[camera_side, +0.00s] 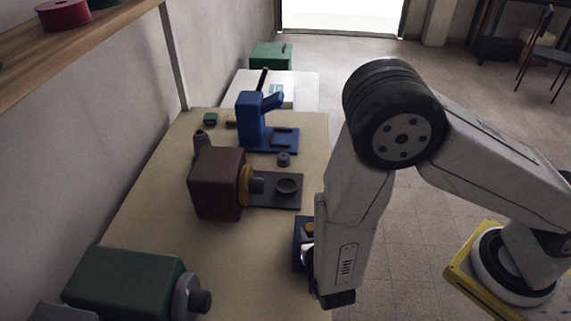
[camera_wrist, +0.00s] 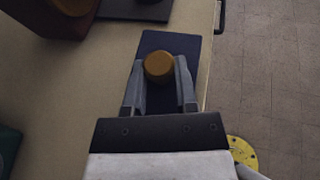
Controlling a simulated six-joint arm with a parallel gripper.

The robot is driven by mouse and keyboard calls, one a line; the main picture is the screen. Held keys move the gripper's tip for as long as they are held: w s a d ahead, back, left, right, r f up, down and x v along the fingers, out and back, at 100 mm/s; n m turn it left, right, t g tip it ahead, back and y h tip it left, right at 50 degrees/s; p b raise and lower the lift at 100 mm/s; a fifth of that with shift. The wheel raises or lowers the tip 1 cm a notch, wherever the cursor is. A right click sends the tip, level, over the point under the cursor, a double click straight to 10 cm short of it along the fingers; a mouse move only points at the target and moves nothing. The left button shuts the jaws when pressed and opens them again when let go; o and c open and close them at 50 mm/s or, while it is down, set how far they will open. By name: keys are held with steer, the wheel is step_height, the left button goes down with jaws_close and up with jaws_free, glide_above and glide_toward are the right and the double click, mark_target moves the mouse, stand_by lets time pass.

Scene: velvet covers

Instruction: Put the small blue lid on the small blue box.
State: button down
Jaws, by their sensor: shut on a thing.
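A dark navy-blue rectangular piece (camera_wrist: 172,40) lies under my gripper (camera_wrist: 160,64) in the wrist view. It also shows at the table's right edge in the side view (camera_side: 299,246), partly hidden by my arm. A mustard-yellow round knob (camera_wrist: 158,67) stands between my two fingers, over the blue piece. My gripper is shut on this knob. The knob shows in part in the side view (camera_side: 309,229). I cannot tell whether the blue piece is the lid, the box or both, nor whether the knob is fixed to it.
A brown block machine (camera_side: 217,184) with a dark plate (camera_side: 291,202) stands behind on the tan table (camera_side: 255,238). A blue machine (camera_side: 250,119) is farther back. A green machine (camera_side: 128,283) stands front left. The table to the left of my gripper is clear.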

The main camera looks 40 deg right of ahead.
steer(key=shift+f, duration=0.4)
stand_by(0.6)
jaws_free()
steer(key=shift+r, duration=0.15)
steer(key=shift+r, duration=3.35)
steer(key=shift+d, duration=0.15)
